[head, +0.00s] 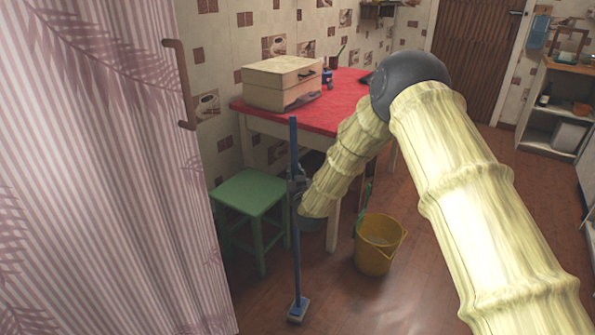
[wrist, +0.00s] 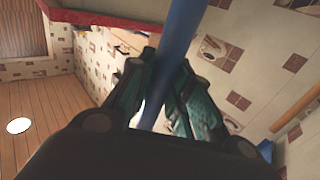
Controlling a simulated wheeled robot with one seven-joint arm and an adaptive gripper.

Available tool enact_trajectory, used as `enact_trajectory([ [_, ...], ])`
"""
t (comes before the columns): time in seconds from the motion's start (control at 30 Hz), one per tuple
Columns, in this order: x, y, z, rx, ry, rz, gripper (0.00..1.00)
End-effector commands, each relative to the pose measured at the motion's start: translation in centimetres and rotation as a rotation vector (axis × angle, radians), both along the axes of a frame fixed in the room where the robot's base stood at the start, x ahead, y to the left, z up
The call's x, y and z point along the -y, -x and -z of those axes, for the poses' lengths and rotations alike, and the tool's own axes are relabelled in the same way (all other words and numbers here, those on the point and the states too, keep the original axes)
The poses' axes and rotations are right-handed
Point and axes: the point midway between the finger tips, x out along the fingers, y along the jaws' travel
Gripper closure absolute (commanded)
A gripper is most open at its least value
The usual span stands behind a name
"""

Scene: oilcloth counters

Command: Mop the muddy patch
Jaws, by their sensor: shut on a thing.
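A mop with a long blue handle (head: 295,230) stands nearly upright in the head view, with its small pale-topped head (head: 298,310) low at the floor. My gripper (head: 297,186) is shut on the handle, partway up it. In the wrist view the blue handle (wrist: 180,35) passes between the two dark fingers of my gripper (wrist: 165,85). I cannot tell whether the mop head touches the floor. No muddy patch can be made out on the brown floor (head: 350,305); my arm and the curtain hide parts of it.
A green stool (head: 250,192) stands just left of the handle. A yellow bucket (head: 378,245) stands right of it, by the red-topped table (head: 345,95) bearing a beige box (head: 280,82). A striped curtain (head: 110,180) fills the left. The floor between mop head and bucket is clear.

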Motion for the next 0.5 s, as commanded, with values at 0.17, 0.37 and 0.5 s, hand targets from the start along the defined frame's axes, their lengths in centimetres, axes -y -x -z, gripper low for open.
enact_trajectory([
  [0.17, -0.32, 0.57, 0.08, -0.002, -0.001, -0.001, 1.0],
  [0.37, -0.29, 0.58, 0.13, -0.002, -0.001, 0.0, 1.0],
  [0.5, 0.02, 0.79, 0.11, -0.004, 0.0, 0.0, 1.0],
])
